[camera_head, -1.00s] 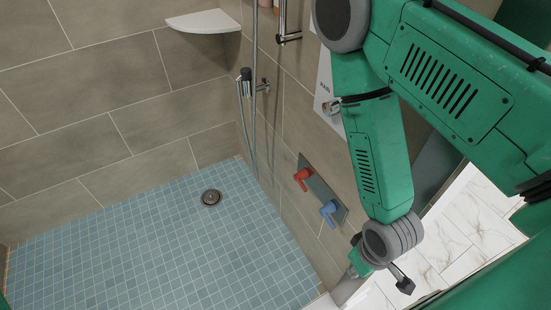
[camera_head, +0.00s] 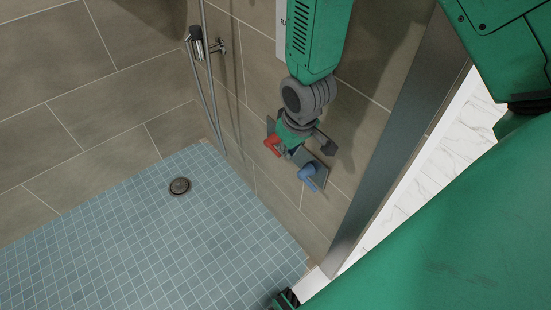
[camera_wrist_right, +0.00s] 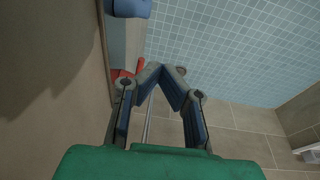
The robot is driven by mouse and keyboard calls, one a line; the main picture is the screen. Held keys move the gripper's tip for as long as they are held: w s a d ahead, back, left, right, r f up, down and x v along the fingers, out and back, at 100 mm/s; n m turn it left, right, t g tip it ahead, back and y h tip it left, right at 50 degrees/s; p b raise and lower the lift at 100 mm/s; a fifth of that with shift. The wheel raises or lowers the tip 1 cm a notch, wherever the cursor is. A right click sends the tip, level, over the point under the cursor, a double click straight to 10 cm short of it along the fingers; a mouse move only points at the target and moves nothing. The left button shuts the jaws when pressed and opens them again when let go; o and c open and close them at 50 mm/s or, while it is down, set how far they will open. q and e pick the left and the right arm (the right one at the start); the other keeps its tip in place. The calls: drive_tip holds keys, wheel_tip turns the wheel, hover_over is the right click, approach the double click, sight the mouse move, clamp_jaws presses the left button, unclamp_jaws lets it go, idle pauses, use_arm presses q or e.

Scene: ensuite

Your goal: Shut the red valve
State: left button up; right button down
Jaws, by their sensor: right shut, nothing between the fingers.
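The red valve (camera_head: 272,145) is a lever handle on a grey plate on the shower wall, in the middle of the head view. In the right wrist view, part of its red handle (camera_wrist_right: 140,66) shows just left of the fingertips. My right gripper (camera_head: 292,152) is shut and empty, right beside the red valve and partly in front of its plate. In the wrist view its fingers (camera_wrist_right: 168,78) come together next to the red handle; I cannot tell whether they touch it. My left gripper is not in view.
A blue valve (camera_head: 308,174) sits on the same plate, to the lower right, close to my gripper. A hand shower (camera_head: 197,42) and hose hang at upper left. A glass panel's metal edge (camera_head: 400,120) stands at right. The blue tiled floor (camera_head: 150,240) is clear around its drain (camera_head: 180,186).

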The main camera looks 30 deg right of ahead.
use_arm(q)
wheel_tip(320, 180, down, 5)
drive_tip(key=b, duration=0.3)
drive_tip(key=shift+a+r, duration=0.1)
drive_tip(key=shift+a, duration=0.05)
use_arm(e)
drive_tip(key=w+r, duration=0.4)
drive_tip(key=w, duration=0.2)
drive_tip(key=shift+d+r+t, duration=0.3)
drive_tip(key=shift+r+t, duration=0.1)
drive_tip(key=shift+w+d, duration=0.1)
drive_tip(key=b, duration=0.5)
approach(274, 151)
drive_tip(key=x, duration=0.6)
drive_tip(key=shift+w+f, duration=0.25)
drive_tip(key=shift+d+f+b, duration=0.1)
drive_tip(key=shift+f+b, duration=0.2)
drive_tip(key=shift+f, duration=0.3)
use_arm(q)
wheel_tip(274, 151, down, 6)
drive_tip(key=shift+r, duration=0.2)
